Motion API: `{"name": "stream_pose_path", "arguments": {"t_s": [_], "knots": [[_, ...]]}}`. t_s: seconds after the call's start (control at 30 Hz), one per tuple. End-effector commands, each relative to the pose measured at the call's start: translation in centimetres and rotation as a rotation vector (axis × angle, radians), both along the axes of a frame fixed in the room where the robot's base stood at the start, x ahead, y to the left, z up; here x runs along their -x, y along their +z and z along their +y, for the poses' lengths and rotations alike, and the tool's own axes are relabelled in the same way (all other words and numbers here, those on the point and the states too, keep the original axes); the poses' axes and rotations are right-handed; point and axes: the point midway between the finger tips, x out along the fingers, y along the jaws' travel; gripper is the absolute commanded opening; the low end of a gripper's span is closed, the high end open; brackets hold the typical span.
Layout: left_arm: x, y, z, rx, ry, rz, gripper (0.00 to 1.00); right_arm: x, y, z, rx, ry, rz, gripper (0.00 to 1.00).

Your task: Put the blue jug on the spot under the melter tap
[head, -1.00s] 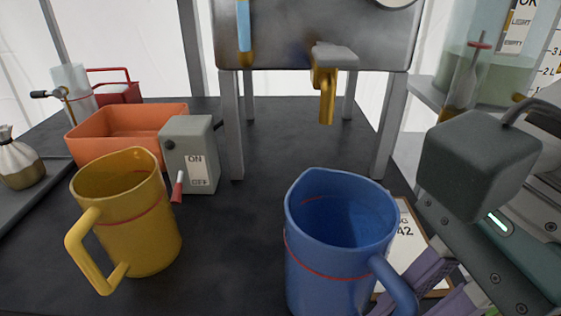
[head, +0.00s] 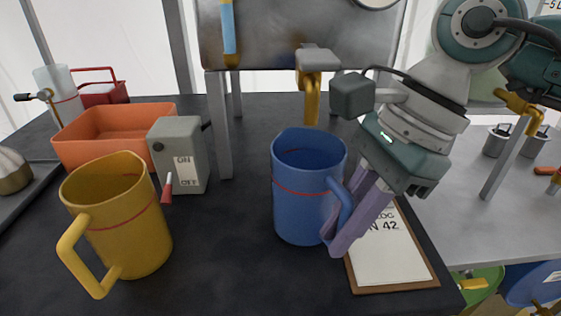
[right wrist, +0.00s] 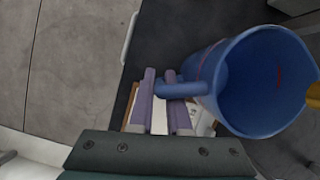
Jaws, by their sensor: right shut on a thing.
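The blue jug (head: 300,195) is upright, in front of the melter (head: 290,40) and nearer me than its tap (head: 312,95). My right gripper (head: 342,228) is shut on the jug's handle from the right. In the right wrist view the handle (right wrist: 185,89) lies between the fingers (right wrist: 162,88), and the jug (right wrist: 262,85) opens towards the camera. A yellow piece, probably the tap (right wrist: 315,95), shows at that view's right edge. I cannot tell whether the jug touches the table. No marked spot is visible under the tap. My left gripper is out of view.
A yellow jug (head: 120,225) stands at the front left. Behind it are a grey switch box (head: 185,150) with a red lever and an orange bin (head: 110,135). A clipboard (head: 390,260) lies right of the blue jug. Melter legs (head: 219,130) flank the space beneath.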

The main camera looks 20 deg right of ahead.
Motion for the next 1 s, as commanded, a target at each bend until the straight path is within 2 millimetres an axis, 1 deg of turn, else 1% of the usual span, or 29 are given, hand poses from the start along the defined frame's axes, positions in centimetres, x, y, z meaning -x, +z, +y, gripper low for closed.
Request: {"name": "stream_pose_path", "arguments": {"t_s": [0.03, 0.07, 0.3, 0.57, 0.67, 0.77, 1.0], "knots": [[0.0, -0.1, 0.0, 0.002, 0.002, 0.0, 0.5, 0.1, -0.3, -0.1, 0.005, -0.002, 0.006, 0.0], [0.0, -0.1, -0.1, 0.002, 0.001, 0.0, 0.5, 0.2, -0.3, -0.1, 0.006, -0.002, 0.007, 0.19], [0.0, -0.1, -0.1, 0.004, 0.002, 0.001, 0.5, 0.1, -0.2, -0.1, 0.005, -0.002, 0.006, 0.45], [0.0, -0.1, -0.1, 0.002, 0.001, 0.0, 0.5, 0.1, -0.1, -0.2, 0.004, -0.002, 0.003, 0.45], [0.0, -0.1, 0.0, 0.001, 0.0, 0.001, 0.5, 0.1, 0.7, -0.5, 0.005, -0.002, 0.002, 0.45], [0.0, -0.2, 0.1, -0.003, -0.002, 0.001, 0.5, 0.1, 2.2, -1.2, 0.006, -0.002, -0.001, 0.45], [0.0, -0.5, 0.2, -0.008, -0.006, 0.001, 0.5, 0.3, 7.2, -3.3, 0.006, -0.003, -0.002, 0.45]]}}
